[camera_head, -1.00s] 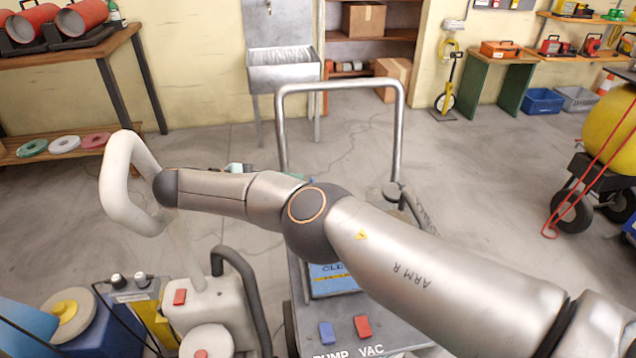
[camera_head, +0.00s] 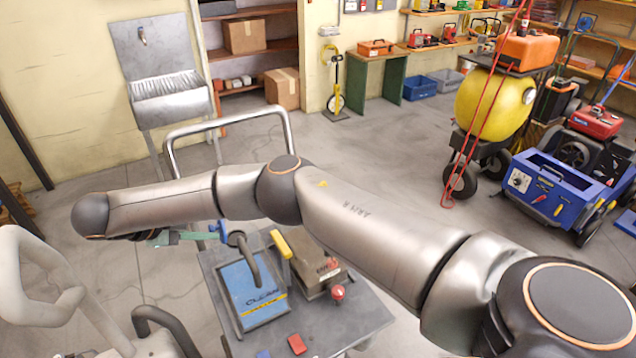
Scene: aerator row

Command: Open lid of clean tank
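The clean tank (camera_head: 240,293) stands on a grey cart below my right arm. Its top carries a blue panel marked CLEAN with a yellow stripe, and it looks closed. A dark curved hose or handle crosses the panel's right part. My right arm reaches across the picture from the right, above the cart. My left gripper is not in view.
The cart (camera_head: 345,325) has a metal push bar (camera_head: 225,128) behind it. A grey box with a yellow handle (camera_head: 281,244) sits beside the tank. A white machine (camera_head: 40,265) stands at the left. A yellow wheeled tank (camera_head: 490,103) and blue cart (camera_head: 555,195) stand right, with free floor between.

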